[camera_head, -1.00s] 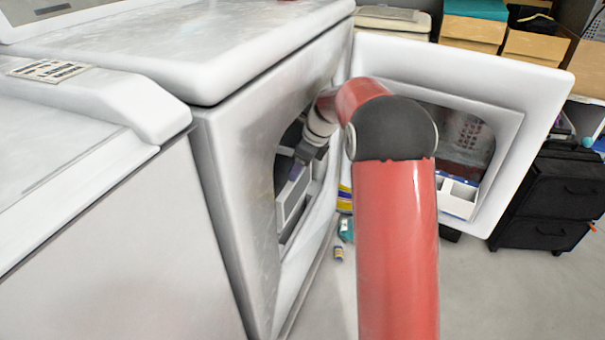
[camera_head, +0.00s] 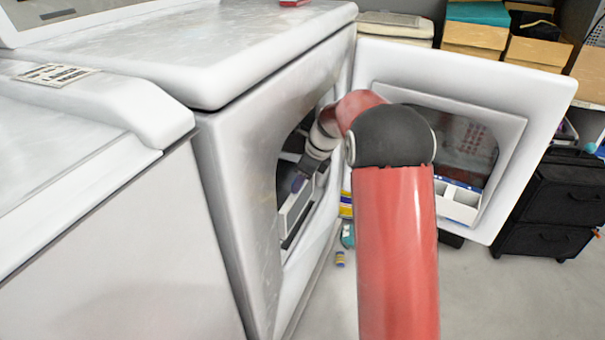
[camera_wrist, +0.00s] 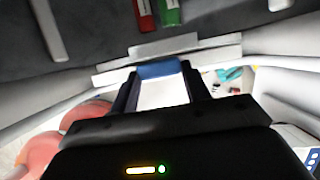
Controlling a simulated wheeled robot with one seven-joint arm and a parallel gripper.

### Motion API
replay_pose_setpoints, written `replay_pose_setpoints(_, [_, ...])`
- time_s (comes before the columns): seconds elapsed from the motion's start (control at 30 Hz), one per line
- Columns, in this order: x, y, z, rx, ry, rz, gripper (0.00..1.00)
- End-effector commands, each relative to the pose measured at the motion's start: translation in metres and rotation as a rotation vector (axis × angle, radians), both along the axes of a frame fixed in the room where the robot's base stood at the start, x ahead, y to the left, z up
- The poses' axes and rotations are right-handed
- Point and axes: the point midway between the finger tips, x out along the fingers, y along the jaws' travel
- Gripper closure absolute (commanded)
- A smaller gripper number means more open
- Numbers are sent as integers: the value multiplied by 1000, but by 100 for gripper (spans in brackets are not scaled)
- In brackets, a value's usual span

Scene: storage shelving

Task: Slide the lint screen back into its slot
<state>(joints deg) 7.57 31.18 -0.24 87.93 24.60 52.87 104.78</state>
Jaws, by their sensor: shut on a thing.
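The white dryer (camera_head: 232,165) stands with its front opening facing right. My gripper (camera_head: 298,184) reaches into that opening. A pale, narrow piece (camera_head: 295,212) shows in the opening just below my fingertips; I cannot tell whether it is the lint screen or the slot housing. In the wrist view my gripper (camera_wrist: 158,72) is shut on a blue edge, which I take for the lint screen (camera_wrist: 158,69). A light grey ledge (camera_wrist: 165,46) lies just beyond the fingertips. The slot itself and how far the screen sits in it are hidden.
The open dryer door (camera_head: 535,100) stands right of my arm. A white washer (camera_head: 85,235) is at the left. A red and a green item (camera_wrist: 169,12) show inside the drum in the wrist view.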

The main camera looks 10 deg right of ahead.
Motion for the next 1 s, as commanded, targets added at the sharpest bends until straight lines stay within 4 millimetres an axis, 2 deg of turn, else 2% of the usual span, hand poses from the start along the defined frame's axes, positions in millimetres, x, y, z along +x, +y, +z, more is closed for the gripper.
replay_pose_setpoints(0.1, [0,0,-15,-1,-1,1,79])
replay_pose_setpoints(0.3, [0,0,-28,-1,0,1,79])
replay_pose_setpoints(1.0, [0,0,-29,-1,-1,1,79])
